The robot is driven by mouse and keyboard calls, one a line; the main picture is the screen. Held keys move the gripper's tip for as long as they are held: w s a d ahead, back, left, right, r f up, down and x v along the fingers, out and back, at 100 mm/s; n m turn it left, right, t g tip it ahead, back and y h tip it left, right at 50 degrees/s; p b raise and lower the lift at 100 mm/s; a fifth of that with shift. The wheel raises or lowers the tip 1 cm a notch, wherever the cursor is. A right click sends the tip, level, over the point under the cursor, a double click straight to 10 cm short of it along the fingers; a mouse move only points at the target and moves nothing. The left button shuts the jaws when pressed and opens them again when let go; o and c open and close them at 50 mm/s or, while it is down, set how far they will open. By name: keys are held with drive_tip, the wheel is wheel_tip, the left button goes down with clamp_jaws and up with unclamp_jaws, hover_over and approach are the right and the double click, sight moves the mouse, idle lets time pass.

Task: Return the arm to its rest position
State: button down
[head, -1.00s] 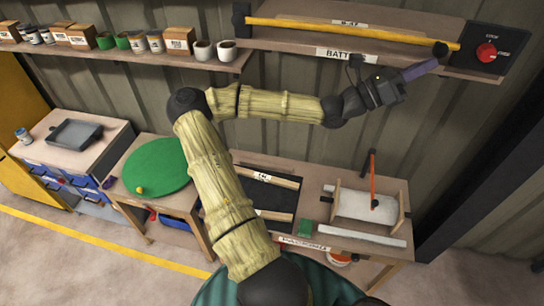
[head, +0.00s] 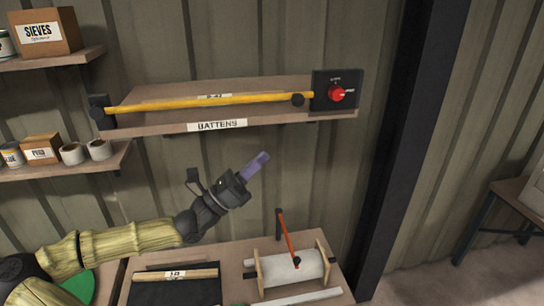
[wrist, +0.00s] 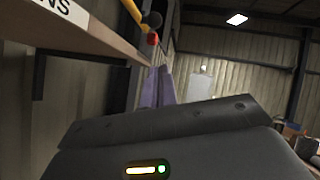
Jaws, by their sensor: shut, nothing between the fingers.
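My arm reaches from the lower left in the head view, and my gripper (head: 257,165) points up and to the right. Its purple fingers are shut together with nothing between them. It is in the air in front of the wall, below the battens shelf (head: 240,121) and above the workbench. In the wrist view the shut fingers (wrist: 158,85) show past the dark gripper housing, with the shelf edge at the upper left.
A yellow bar (head: 200,101) lies along the shelf, with a red knob (head: 337,94) at its right end. A white roller (head: 292,268) with an orange handle sits on the workbench (head: 235,255). A dark post (head: 400,150) stands to the right. Boxes and pots fill the left shelves.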

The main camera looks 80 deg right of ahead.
drive_tip(key=shift+w+a+f, duration=0.3)
drive_tip(key=shift+w+a, duration=0.05)
drive_tip(key=shift+w, duration=0.05)
idle(0.4)
wheel_tip(320, 180, down, 18)
drive_tip(key=s+a+m+t+y+b, duration=0.1)
drive_tip(key=s+a+m+t+y, duration=0.2)
drive_tip(key=m+y, duration=0.35)
drive_tip(key=w+a+f+m+t+y+b, duration=0.2)
drive_tip(key=w+a+f+m+t+y, duration=0.15)
drive_tip(key=w+a+f+t, duration=0.6)
drive_tip(key=w+a+f+m+t+y, duration=0.25)
drive_tip(key=w+a+f+t, duration=0.2)
drive_tip(key=w+a, duration=0.7)
drive_tip(key=w+a+r+t+y, duration=0.2)
drive_tip(key=w+a, duration=0.1)
drive_tip(key=a, duration=0.5)
drive_tip(key=w+a+r+t+y+b, duration=0.1)
drive_tip(key=w+a+r+t+y, duration=0.1)
drive_tip(key=a, duration=0.6)
drive_tip(key=shift+w+a+r+m, duration=0.15)
drive_tip(key=shift+w+r+m, duration=0.3)
drive_tip(key=shift+r, duration=0.3)
